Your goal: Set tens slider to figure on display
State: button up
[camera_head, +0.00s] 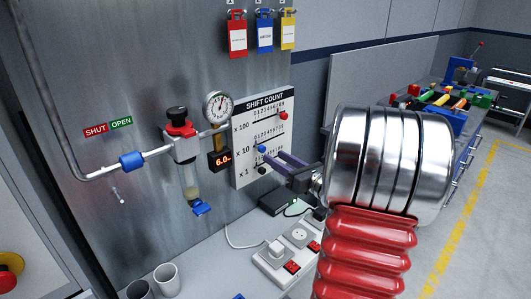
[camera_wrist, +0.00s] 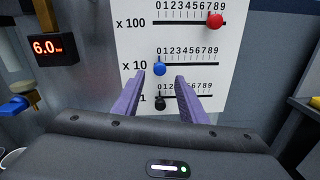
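The white SHIFT COUNT board (camera_head: 243,166) has three slider rows, x 100, x 10 and x 1. The tens slider is the blue knob (camera_wrist: 159,68) on the x 10 row, at the left end near 0; it also shows in the head view (camera_head: 262,149). The display (camera_wrist: 48,47) reads 6.0 bar and hangs left of the board, also in the head view (camera_head: 219,161). My gripper (camera_wrist: 160,76) is open, its purple fingers pointing at the board. In the wrist view the blue knob appears between the fingertips; I cannot tell whether they touch it.
The red knob (camera_wrist: 214,20) is near 8 on the x 100 row. A pipe with a gauge (camera_head: 217,107) stands left of the board. A power strip (camera_head: 286,256) lies below.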

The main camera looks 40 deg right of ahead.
aim_at(264, 150)
jog(key=w, duration=0.6)
jog(key=shift+c, duration=0.5)
grip_shut()
